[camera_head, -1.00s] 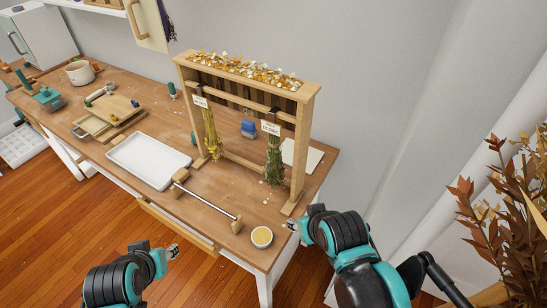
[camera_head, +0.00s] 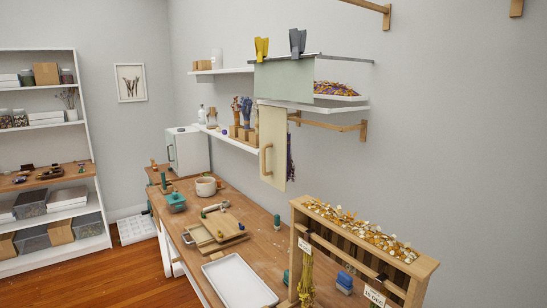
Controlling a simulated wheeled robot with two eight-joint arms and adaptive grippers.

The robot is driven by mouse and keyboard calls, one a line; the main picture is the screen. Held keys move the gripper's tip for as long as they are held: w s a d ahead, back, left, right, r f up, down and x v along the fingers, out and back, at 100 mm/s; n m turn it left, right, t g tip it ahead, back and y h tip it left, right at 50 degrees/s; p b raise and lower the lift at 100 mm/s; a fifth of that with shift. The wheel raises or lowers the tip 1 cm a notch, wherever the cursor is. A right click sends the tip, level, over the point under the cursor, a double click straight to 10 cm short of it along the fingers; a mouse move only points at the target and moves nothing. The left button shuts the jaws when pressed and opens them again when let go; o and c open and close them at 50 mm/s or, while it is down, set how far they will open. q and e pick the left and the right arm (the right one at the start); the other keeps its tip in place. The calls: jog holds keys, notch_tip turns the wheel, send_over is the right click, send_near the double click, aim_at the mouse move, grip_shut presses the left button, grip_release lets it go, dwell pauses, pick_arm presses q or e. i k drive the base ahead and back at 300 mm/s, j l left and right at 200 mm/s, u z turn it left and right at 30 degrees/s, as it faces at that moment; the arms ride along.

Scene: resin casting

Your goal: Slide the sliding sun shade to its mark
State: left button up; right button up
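A cream upright panel with a wooden handle (camera_head: 272,148), which looks like the sliding sun shade, hangs below the wall shelves above the workbench. I cannot make out a mark for the shade. Neither of my grippers is in this view.
A pale sheet (camera_head: 283,82) hangs from a rail with a yellow clip and a grey clip, above the panel. A wooden drying frame (camera_head: 420,275) stands on the bench (camera_head: 262,228) at right. A white tray (camera_head: 240,282) lies nearby.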

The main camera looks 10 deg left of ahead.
aim_at(272, 120)
jog(key=i+j, duration=0.1)
jog(key=j, duration=0.35)
jog(key=i+j, duration=0.1)
jog(key=j, duration=0.4)
jog(key=i+j, duration=0.15)
jog(key=i, duration=0.45)
